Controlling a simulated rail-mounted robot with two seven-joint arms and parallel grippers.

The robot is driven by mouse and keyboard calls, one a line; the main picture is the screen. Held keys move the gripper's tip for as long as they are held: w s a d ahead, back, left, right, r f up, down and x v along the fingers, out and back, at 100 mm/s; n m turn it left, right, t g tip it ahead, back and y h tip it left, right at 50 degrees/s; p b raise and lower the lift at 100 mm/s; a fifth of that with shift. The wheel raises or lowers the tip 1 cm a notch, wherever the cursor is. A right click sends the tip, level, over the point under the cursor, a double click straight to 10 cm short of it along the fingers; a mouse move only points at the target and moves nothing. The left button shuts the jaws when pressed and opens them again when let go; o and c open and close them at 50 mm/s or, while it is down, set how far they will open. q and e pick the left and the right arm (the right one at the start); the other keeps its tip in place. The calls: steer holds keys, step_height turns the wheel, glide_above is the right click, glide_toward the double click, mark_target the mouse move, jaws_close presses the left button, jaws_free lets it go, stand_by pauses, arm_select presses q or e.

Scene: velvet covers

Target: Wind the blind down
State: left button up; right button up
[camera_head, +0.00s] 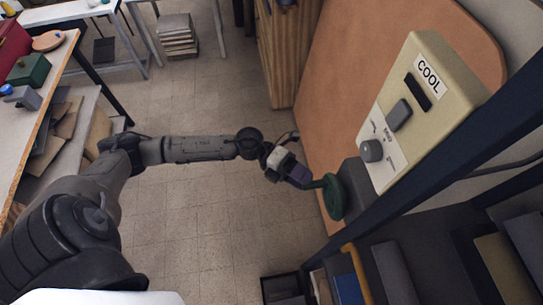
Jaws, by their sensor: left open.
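A green round handle (334,196) sits on a dark grey housing (356,187) below a beige control box (420,110). My left gripper (309,183) is at the left side of this green handle, with its fingers open by the handle's rim. I cannot tell whether the fingers touch it. The box carries a "COOL" label, a dark slot, a grey rocker switch and a grey knob (371,151). I cannot make out a blind for sure. My right gripper is out of view.
A large orange-brown panel (335,85) stands behind the box. A dark slanted bar (450,150) crosses in front at the right. Book-like items and a yellow rail (356,272) lie below. A workbench (50,75) stands at left. The tiled floor between is open.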

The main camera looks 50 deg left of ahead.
arm_select(q)
steer(key=b+v, duration=0.2)
steer(key=v, duration=0.9)
steer(key=shift+s+a, duration=0.1)
